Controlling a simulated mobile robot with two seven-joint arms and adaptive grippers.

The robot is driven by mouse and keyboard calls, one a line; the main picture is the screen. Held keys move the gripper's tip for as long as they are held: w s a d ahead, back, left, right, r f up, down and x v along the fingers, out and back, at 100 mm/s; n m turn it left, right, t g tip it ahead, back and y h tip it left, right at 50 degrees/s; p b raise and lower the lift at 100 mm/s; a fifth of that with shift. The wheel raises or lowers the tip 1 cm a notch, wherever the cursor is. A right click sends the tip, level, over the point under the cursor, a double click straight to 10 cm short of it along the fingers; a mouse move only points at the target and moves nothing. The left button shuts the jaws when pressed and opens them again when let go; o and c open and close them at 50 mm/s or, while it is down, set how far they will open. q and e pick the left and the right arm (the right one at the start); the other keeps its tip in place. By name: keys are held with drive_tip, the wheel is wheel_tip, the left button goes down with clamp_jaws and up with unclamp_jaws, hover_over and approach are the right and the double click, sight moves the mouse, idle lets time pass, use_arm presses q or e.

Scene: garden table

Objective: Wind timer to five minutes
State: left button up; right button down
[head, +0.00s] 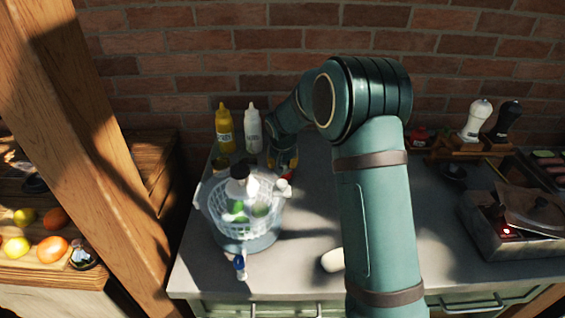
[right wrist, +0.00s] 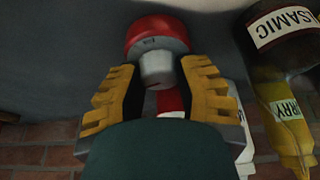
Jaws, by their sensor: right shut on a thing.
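A red round body with a grey band and a pale knob, which looks like the timer (right wrist: 157,32), is at the top middle of the right wrist view. My right gripper (right wrist: 160,75) has its yellow fingers on both sides of the pale knob, shut on it. The marks on the band are too small to read. My left gripper is not in view.
A yellow bottle (head: 225,130) and a white bottle (head: 253,132) stand close left of my gripper. A white basket (head: 215,212) stands in front. A dark balsamic bottle (right wrist: 285,35) is close in the right wrist view.

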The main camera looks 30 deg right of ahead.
drive_tip(key=shift+f, duration=0.15)
drive_tip(key=c, duration=0.6)
unclamp_jaws()
wheel_tip(320, 180, up, 10)
drive_tip(key=shift+r, duration=0.1)
drive_tip(key=shift+o, duration=0.3)
